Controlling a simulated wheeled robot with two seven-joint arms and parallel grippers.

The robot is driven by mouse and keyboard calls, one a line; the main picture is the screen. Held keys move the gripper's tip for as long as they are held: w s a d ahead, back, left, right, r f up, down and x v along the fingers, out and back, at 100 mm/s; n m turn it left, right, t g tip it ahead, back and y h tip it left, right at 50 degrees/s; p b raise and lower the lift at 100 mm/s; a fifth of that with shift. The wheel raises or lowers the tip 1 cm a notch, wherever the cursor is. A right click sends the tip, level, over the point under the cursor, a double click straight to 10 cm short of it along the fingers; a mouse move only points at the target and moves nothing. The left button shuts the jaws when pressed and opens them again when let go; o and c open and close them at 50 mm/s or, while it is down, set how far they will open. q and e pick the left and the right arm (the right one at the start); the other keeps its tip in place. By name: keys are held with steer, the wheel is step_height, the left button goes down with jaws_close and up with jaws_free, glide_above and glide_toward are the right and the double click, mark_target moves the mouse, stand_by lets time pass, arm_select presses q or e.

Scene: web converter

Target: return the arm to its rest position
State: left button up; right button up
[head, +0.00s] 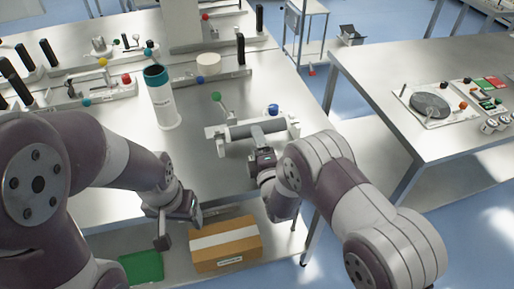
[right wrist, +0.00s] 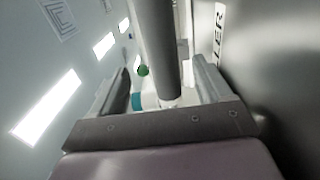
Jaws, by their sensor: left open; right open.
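My right gripper (head: 260,141) is at the front of a metal fixture with a horizontal grey roller (head: 240,131). In the right wrist view the jaws (right wrist: 162,80) are spread, with the grey roller (right wrist: 157,45) showing between them. I cannot tell whether they touch it. The right arm reaches in from the lower right over the table's edge. My left gripper (head: 177,226) is open and empty, pointing down in front of the table's front edge, above the lower shelf. The left arm is bent at the left side.
The steel table (head: 110,195) holds a white and teal canister (head: 162,98) and several fixtures with coloured knobs. A cardboard box (head: 225,243) and a green tray (head: 140,267) are below. Another table (head: 400,60) stands right across a blue floor aisle.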

steer(key=shift+s, duration=0.15)
steer(key=shift+w+f, duration=0.25)
steer(key=shift+w, duration=0.25)
steer(key=shift+s, duration=0.1)
steer(key=shift+s+r, duration=0.1)
